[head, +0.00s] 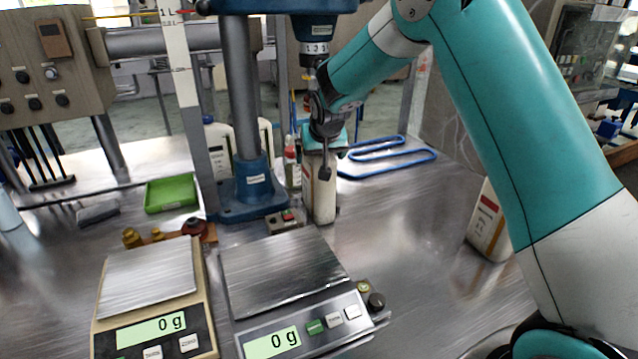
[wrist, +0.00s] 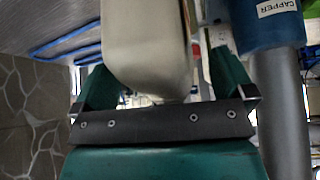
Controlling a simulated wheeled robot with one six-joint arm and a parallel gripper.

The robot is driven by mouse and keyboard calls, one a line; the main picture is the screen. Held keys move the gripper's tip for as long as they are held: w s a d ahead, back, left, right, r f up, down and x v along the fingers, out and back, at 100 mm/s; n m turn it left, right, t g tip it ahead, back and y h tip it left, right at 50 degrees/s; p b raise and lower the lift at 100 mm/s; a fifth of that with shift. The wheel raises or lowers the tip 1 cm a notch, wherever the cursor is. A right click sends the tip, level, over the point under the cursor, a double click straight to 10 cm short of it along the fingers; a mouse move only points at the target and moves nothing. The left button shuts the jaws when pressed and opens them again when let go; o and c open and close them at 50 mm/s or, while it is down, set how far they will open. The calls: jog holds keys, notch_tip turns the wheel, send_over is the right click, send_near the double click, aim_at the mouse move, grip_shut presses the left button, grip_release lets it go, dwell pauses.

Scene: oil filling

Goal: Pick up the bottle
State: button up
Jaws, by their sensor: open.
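A cream-white bottle (head: 321,200) stands upright on the metal bench, behind the right-hand scale and right of the blue press column. My gripper (head: 325,160) is at its upper part, and hides its top in the head view. In the wrist view the pale bottle body (wrist: 150,45) lies between the two teal fingers of my gripper (wrist: 160,70). The fingers are open, one on each side of it. A gap shows at the right finger; I cannot tell whether the left finger touches the bottle.
The blue press stand (head: 254,185) is close on the left. Two scales (head: 150,285) (head: 285,275) reading 0 g are in front. A green tray (head: 170,193) is further left. Another white bottle (head: 487,225) stands at right. Blue tubing (head: 390,160) lies behind; the middle right bench is clear.

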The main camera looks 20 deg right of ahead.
jog(key=shift+x, duration=1)
jog(key=shift+r, duration=0.1)
jog(key=shift+c, duration=0.5)
grip_shut()
jog(key=shift+r, duration=0.1)
jog(key=shift+r, duration=0.1)
